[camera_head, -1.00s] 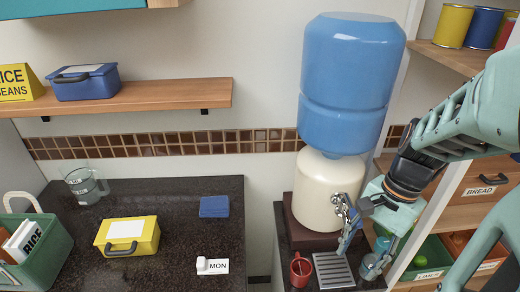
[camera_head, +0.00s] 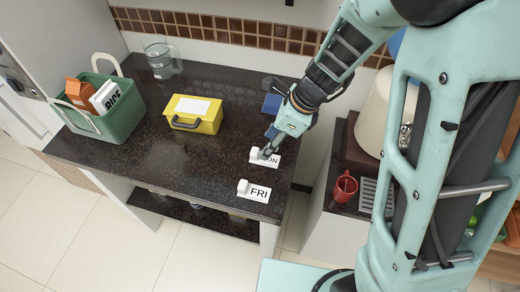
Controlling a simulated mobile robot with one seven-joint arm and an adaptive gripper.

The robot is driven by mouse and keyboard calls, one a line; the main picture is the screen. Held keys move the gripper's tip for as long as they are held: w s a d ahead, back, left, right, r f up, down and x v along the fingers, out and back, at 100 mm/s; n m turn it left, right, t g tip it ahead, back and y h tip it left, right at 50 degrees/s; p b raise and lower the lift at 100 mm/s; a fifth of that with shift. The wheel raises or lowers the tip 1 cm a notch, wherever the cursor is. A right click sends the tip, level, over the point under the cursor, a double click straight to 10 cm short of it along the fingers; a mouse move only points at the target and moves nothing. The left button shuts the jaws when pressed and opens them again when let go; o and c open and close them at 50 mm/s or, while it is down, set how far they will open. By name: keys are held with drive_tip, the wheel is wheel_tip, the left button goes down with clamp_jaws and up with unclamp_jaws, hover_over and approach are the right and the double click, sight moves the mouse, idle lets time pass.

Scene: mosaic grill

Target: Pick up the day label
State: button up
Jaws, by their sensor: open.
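Two white day labels lie near the right end of the dark countertop. The one marked FRI (camera_head: 259,194) is nearer the front edge, with a white knob at its left end. The other label (camera_head: 274,161) is behind it and shows only "ON"; my gripper hides part of it. My gripper (camera_head: 267,149) points down right over this second label, with its fingertips near the label's knob. It is open. I cannot tell whether the fingers touch the knob or are around it.
A yellow box (camera_head: 194,113) with a dark handle and a blue cloth-like item (camera_head: 271,104) are on the counter. A green basket (camera_head: 118,120) with cartons and a clear measuring jug (camera_head: 161,60) stand at the left. A red mug (camera_head: 344,186) stands on the lower surface at right.

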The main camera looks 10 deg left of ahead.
sight(258, 152)
drive_tip(key=shift+a+b+x, duration=0.15)
drive_tip(key=shift+x, duration=1.4)
drive_tip(key=shift+a+b+x, duration=0.15)
drive_tip(key=shift+x, duration=1.4)
drive_tip(key=shift+r, duration=0.15)
drive_tip(key=shift+c, duration=0.3)
drive_tip(key=c, duration=1)
